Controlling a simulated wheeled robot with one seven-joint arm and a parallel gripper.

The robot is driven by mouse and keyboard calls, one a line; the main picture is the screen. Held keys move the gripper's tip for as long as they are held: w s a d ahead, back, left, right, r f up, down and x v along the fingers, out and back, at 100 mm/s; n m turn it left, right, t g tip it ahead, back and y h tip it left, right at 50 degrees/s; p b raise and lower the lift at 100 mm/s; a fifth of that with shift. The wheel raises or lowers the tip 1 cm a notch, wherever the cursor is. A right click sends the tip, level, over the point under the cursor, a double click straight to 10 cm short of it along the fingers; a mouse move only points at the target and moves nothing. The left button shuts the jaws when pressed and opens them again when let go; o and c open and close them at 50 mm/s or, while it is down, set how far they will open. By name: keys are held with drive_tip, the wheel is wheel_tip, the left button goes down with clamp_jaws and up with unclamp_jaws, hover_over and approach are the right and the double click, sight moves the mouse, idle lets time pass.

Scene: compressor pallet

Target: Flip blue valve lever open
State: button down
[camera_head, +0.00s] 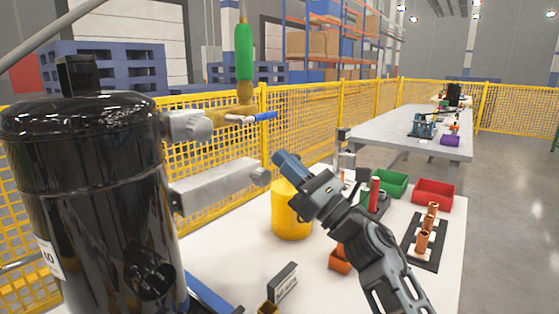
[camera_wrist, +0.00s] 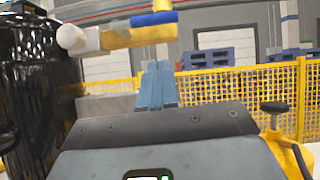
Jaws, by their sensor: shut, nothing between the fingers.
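The blue valve lever (camera_head: 264,116) sticks out to the right from a brass valve (camera_head: 229,113) beside the black compressor tank (camera_head: 85,190). It points roughly sideways, across the line of the green hose (camera_head: 244,52) above. In the wrist view the blue lever (camera_wrist: 154,19) shows at the top, over the brass body (camera_wrist: 142,37). My gripper (camera_head: 278,157) is shut and empty, below and slightly right of the lever, apart from it in the head view. In the wrist view its blue-grey fingertips (camera_wrist: 157,68) are together, pointing up toward the valve.
A grey metal bracket (camera_head: 215,187) juts from the tank below the valve, left of my gripper. A yellow cylinder (camera_head: 291,212) stands on the white table under my gripper. Yellow fencing (camera_head: 320,120) runs behind.

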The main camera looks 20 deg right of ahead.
drive_tip(key=v, duration=0.8)
drive_tip(key=shift+b, duration=0.4)
drive_tip(key=shift+s+r, duration=0.1)
